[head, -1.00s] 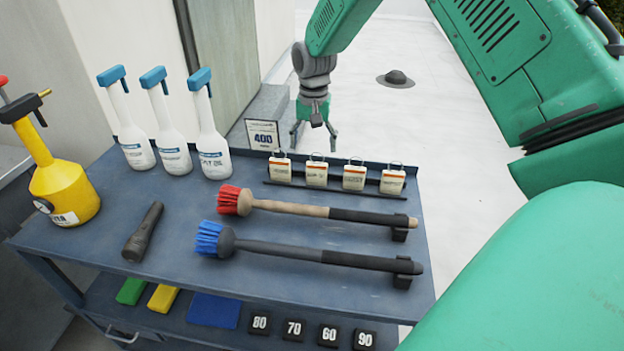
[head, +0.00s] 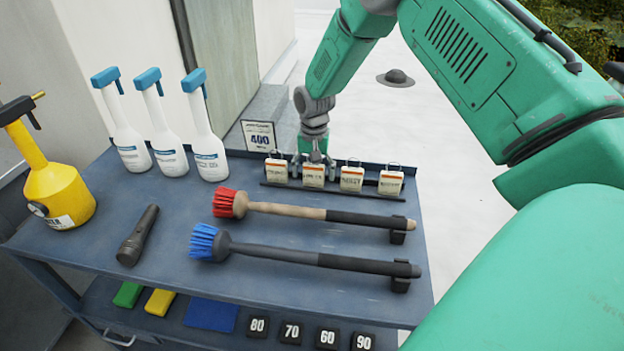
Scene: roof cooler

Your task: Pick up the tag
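Several white tags (head: 351,179) with orange bands and wire loops stand in a row in a dark rack (head: 333,192) at the back right of the cart top. My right gripper (head: 313,160) points down at the second tag from the left (head: 313,177), at its top and loop. The fingers partly hide that tag's loop. I cannot tell whether they are open or closed on it. The leftmost tag (head: 276,172) stands just left of the fingers. My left gripper does not show.
Two brushes, red (head: 230,203) and blue (head: 210,243), lie in front of the rack. Three white bottles with blue tops (head: 207,155), a flashlight (head: 137,236) and a yellow sprayer (head: 62,195) are to the left. Number blocks (head: 291,332) are on the lower shelf.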

